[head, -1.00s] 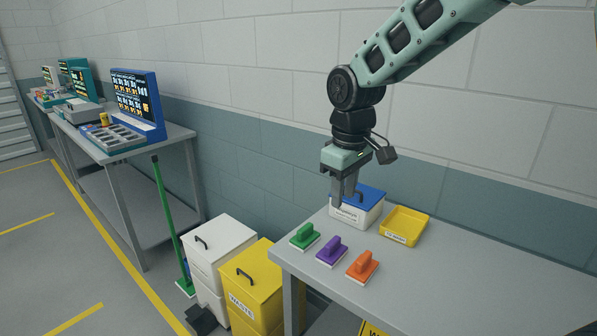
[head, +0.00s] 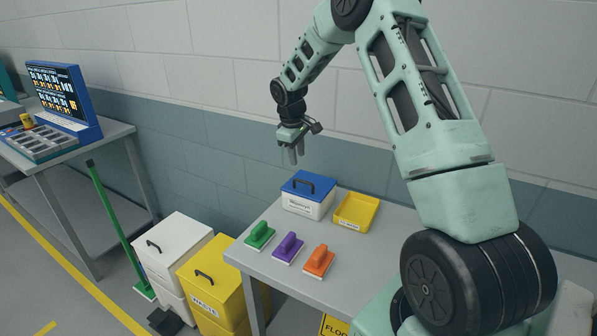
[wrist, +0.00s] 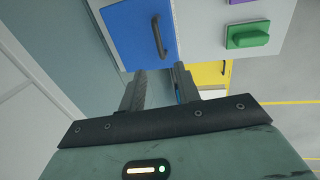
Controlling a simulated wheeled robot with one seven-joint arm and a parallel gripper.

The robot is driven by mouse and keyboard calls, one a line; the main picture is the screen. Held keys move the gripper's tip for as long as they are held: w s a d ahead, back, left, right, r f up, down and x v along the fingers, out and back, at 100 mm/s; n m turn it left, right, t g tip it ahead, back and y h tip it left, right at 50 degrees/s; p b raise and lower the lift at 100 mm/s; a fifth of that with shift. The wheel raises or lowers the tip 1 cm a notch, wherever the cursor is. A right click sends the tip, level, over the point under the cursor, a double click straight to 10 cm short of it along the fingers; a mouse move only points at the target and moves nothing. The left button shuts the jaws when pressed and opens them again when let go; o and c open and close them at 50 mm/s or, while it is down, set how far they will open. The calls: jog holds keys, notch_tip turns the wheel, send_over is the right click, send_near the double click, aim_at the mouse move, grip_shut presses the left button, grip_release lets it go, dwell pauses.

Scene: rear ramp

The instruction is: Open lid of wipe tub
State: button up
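The wipe tub (head: 305,207) is a white box with a label on its front, standing on the grey table near the wall. Its blue lid (head: 301,180) with a dark handle (head: 303,185) lies shut on top. My gripper (head: 293,162) is in the air above the tub, pointing down, apart from it and empty. In the wrist view the blue lid (wrist: 130,32) and its handle (wrist: 159,30) show just beyond the fingertips. A gap shows between the two fingers (wrist: 158,72), so the gripper is open.
A yellow tray (head: 344,226) stands right of the tub. Green (head: 260,236), purple (head: 288,249) and orange (head: 319,261) scrubbers lie in front. A white bin (head: 172,240) and a yellow waste bin (head: 213,262) stand left of the table, with a green broom (head: 115,215) beyond.

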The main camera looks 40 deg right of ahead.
aim_at(300, 180)
jog(key=f, duration=0.3)
jog(key=d+f+p, duration=0.1)
jog(key=f, duration=0.2)
jog(key=f+p, duration=0.1)
jog(key=f, duration=0.2)
jog(key=shift+w+d, duration=0.25)
jog(key=shift+d, duration=0.05)
grip_shut()
